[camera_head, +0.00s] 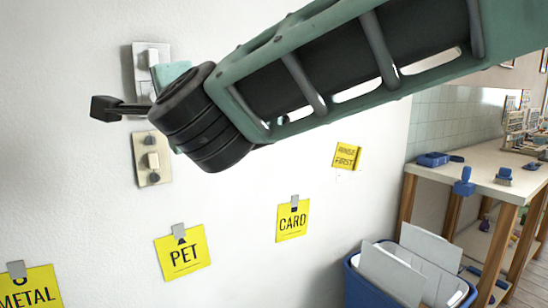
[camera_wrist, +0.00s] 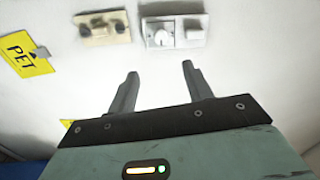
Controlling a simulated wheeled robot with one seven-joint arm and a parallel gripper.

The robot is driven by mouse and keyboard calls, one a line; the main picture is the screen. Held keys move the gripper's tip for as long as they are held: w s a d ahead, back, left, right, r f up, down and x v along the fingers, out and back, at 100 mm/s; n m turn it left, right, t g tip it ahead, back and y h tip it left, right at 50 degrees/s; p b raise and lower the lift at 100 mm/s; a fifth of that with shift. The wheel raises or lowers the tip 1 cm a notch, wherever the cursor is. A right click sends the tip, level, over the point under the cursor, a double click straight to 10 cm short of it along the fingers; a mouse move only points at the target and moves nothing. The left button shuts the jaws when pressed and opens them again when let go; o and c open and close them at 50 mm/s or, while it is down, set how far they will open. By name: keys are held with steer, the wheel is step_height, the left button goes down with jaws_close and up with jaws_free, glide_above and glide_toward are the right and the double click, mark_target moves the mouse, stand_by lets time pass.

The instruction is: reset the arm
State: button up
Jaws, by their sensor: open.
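My arm (camera_head: 330,75) reaches from the upper right across the head view towards the white wall, ending in a black ribbed wrist joint. In the wrist view my gripper (camera_wrist: 160,69) is open, its two dark fingers spread apart with nothing between them. Beyond the fingertips a white switch plate with a round knob (camera_wrist: 160,38) and a beige plate (camera_wrist: 101,27) are on the wall. I cannot tell the gap between fingertips and wall. In the head view the white plate (camera_head: 141,52) is partly hidden behind my arm; the beige plate (camera_head: 141,150) is below it.
Yellow signs reading METAL (camera_head: 30,290), PET (camera_head: 184,252) and CARD (camera_head: 292,220) hang on the wall, with a smaller yellow sign (camera_head: 347,155) farther right. A blue bin (camera_head: 362,290) holding white sheets stands lower right, beside a bench (camera_head: 480,178) with blue items.

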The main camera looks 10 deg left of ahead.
steer(key=s+d+f+n+g+h+p, duration=0.3)
steer(key=s+d+f, duration=0.4)
steer(key=d, duration=0.6)
steer(key=s+d+f+n+g+h+p, duration=0.3)
steer(key=s+d+f+n+g, duration=0.3)
steer(key=d, duration=0.6)
steer(key=s+d+f+n+g+h+p, duration=0.3)
steer(key=s+d+f+n+g+h, duration=0.1)
steer(key=d, duration=0.9)
steer(key=s+f+n+h, duration=0.1)
steer(key=s+f+n, duration=0.1)
steer(key=s+f, duration=0.1)
steer(key=shift+s+d+f+n+g, duration=0.3)
steer(key=shift+s+f+g, duration=0.1)
steer(key=shift+f, duration=0.4)
